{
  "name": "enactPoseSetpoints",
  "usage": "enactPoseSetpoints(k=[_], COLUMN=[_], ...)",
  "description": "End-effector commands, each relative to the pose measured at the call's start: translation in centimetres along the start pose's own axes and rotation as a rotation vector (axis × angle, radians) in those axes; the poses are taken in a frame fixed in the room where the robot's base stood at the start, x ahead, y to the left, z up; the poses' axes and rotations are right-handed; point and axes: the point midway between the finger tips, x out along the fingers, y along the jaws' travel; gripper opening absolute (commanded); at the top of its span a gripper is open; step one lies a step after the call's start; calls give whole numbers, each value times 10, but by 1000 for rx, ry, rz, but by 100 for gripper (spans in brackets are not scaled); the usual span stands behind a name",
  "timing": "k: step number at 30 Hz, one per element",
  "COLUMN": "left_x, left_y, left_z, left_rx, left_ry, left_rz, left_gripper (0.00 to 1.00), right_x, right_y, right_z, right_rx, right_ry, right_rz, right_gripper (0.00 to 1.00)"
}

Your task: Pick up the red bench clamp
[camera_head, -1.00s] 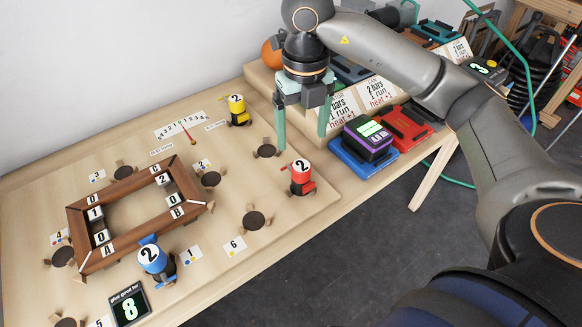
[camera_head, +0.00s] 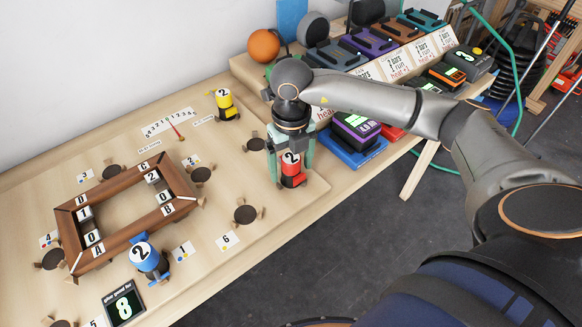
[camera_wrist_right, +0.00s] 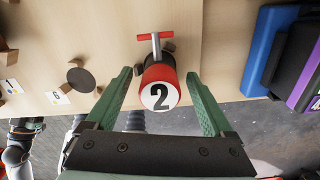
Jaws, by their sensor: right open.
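The red bench clamp (camera_head: 292,172), with a white disc marked 2, stands near the front edge of the workbench. My right gripper (camera_head: 290,170) is open, pointing down, with its green fingers on either side of the clamp. In the right wrist view the red clamp (camera_wrist_right: 159,82) with its red T-handle lies between the two spread fingers of the gripper (camera_wrist_right: 160,92). There is a gap between each finger and the clamp. My left gripper is not in view.
A blue clamp (camera_head: 147,258) stands by the brown wooden frame (camera_head: 100,252), and a yellow clamp (camera_head: 226,104) stands farther back. A blue-based device (camera_head: 352,152) is close to the right of my gripper. Dark round pads (camera_head: 246,215) dot the bench.

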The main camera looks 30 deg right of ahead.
Motion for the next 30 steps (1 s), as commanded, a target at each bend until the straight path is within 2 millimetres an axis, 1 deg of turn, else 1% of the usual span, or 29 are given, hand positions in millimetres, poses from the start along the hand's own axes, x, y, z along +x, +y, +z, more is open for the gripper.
enactPoseSetpoints(k=[5, 14, 27, 28, 30], left_x=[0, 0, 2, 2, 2], left_y=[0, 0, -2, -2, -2], left_z=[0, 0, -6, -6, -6], left_rx=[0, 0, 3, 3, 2], left_ry=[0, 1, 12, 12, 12], left_rz=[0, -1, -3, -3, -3], left_gripper=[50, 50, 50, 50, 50], right_x=[0, 0, 0, 0, 0], right_y=[0, 0, 0, 0, 0], right_z=[0, 0, 0, 0, 0], right_rx=[-1, -1, 0, 0, 0], right_ry=[0, 0, -1, -1, -1], right_rz=[0, 0, 0, 0, 0], right_gripper=[86, 54, 4, 1, 0])
